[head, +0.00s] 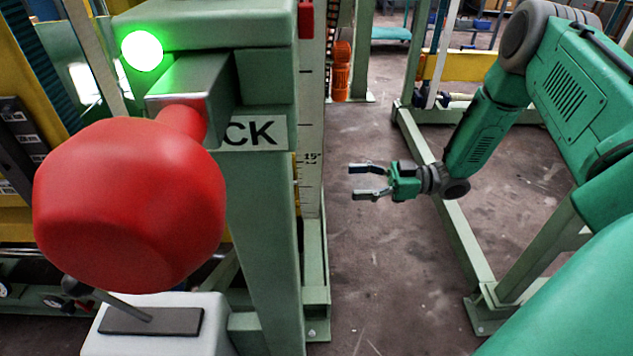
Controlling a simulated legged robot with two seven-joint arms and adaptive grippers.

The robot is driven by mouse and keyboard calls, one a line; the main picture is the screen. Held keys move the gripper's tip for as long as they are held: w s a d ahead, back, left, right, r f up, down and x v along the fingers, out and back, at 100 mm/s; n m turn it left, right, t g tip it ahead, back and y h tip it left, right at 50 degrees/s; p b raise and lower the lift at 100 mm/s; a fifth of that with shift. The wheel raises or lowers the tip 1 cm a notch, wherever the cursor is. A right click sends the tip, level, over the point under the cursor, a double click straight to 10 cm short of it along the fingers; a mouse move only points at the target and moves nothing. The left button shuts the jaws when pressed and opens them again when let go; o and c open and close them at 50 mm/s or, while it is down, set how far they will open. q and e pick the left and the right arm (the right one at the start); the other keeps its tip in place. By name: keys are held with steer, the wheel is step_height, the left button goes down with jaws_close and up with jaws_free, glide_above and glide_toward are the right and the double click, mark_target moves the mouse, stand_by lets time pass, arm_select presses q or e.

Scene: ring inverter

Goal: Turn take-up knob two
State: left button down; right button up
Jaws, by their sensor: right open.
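A large red rounded knob (128,205) fills the left of the head view, close to the camera. It is on a short red stem that meets a pale green metal block (190,85). No number shows on it, so I cannot tell whether it is take-up knob two. My right gripper (360,182) is in the middle right, well apart from the red knob, with its two fingers spread and nothing between them. It points left towards the green post. My left gripper is not in view.
A lit green lamp (142,50) is above the knob. A partly hidden label (253,133) reads "CK". A pale green post (262,230) and a measuring scale (312,120) stand between the knob and my right gripper. Bare floor (375,270) lies below that gripper.

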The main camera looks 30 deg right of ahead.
mark_target(317, 181)
steer(key=b+x, duration=0.1)
steer(key=x, duration=0.8)
steer(key=shift+w+a, duration=0.1)
steer(key=shift+a, duration=0.05)
steer(key=c, duration=1.2)
steer(key=shift+m+p, duration=0.35)
steer(key=shift+m, duration=0.85)
